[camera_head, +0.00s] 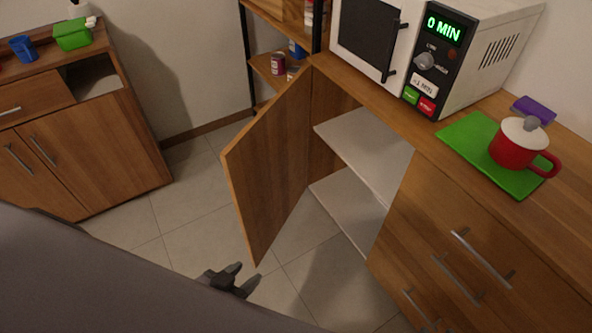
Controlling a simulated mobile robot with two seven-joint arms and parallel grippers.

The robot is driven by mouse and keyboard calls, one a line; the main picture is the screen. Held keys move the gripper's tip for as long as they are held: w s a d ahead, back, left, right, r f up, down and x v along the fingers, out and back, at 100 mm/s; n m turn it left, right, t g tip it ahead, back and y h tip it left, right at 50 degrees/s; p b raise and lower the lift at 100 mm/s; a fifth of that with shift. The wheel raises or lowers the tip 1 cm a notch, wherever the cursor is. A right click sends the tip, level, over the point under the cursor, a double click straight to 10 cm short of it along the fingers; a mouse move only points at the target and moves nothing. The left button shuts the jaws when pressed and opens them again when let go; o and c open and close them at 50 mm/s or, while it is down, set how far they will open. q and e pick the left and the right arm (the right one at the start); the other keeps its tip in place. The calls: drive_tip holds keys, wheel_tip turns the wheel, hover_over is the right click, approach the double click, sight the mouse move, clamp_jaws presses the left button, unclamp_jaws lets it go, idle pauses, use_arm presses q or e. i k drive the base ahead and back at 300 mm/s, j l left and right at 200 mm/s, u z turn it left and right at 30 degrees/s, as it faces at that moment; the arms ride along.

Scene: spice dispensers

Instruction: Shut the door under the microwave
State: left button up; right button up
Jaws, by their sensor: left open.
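The wooden door (270,165) under the microwave (425,45) stands wide open, swung out from the counter into the room. Behind it the cabinet's two white shelves (368,148) show and look empty. My left gripper (240,278) is open and empty, low in the picture, just below the door's bottom corner. It appears close to the door, but I cannot tell if it touches. The door's handle is not visible. My right gripper is not in view.
A red pot (512,146) with a white lid sits on a green board (462,140) on the counter. Drawers with metal handles (482,258) are right of the opening. A second wooden cabinet (95,150) stands at left. Tiled floor (185,215) between is clear.

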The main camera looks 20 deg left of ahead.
sight(265, 165)
drive_tip(key=j+z, duration=0.5)
drive_tip(key=j, duration=0.2)
drive_tip(key=j+z, duration=0.25)
drive_tip(key=j, duration=2.1)
drive_tip(key=j+z, duration=0.3)
drive_tip(key=j, duration=0.3)
drive_tip(key=j+z, duration=0.35)
drive_tip(key=j, duration=0.2)
